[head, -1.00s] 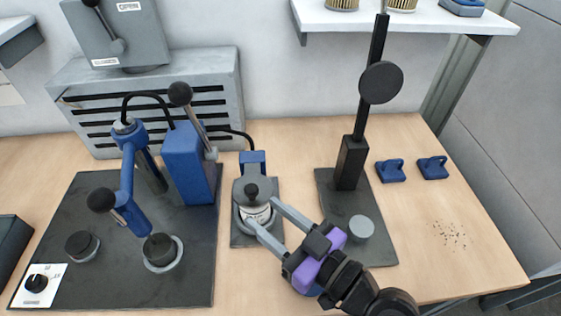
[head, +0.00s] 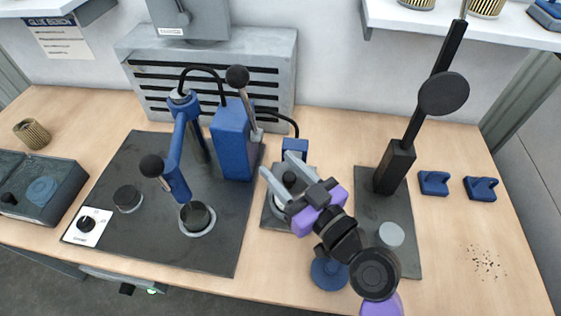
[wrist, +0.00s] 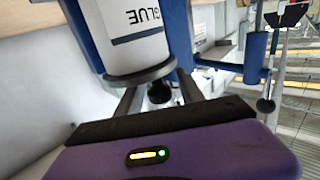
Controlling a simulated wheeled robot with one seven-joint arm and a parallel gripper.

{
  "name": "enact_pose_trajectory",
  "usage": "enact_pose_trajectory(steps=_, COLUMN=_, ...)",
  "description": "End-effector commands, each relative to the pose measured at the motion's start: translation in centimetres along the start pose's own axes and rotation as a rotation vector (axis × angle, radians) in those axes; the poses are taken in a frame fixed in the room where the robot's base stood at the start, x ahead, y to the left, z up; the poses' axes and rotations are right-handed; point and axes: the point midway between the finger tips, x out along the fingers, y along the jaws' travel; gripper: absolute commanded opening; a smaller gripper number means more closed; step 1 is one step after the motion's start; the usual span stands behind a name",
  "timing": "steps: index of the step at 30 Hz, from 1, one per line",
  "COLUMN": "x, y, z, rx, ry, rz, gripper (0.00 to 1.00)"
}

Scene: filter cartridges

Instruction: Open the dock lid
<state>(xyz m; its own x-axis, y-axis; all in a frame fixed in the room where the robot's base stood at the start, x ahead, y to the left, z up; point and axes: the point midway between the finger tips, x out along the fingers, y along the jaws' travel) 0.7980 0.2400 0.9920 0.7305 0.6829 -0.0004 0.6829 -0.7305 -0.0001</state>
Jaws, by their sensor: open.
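The dock (head: 279,215) is a small grey unit on a dark base plate, with a blue block (head: 295,148) at its back. Its round lid has a black knob (head: 289,178), partly covered by my arm in the head view. My gripper (head: 275,167) is open and empty, its fingers reaching over the dock near the knob. In the wrist view a black knob (wrist: 159,93) shows between the two grey fingers. Beyond it is a white cylinder labelled GLUE (wrist: 133,22) with a grey rim. I cannot tell whether the fingers touch the knob. The lid looks shut.
A blue lever press (head: 232,145) stands left of the dock on a dark plate. A black post with a round disc (head: 443,94) stands to the right. Two blue handled blocks (head: 433,183) lie farther right. A blue round piece (head: 329,273) sits near the front edge.

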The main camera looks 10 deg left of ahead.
Motion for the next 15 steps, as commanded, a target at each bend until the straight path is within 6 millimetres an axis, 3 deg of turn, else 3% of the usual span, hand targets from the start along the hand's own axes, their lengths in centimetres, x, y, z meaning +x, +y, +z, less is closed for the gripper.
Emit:
enact_pose_trajectory(steps=11, x=0.62, y=0.0, z=0.03, rx=0.0, ry=0.0, rz=0.001, gripper=0.43)
enact_pose_trajectory(steps=15, x=0.61, y=0.0, z=0.02, rx=0.0, ry=0.0, rz=0.001, gripper=0.16)
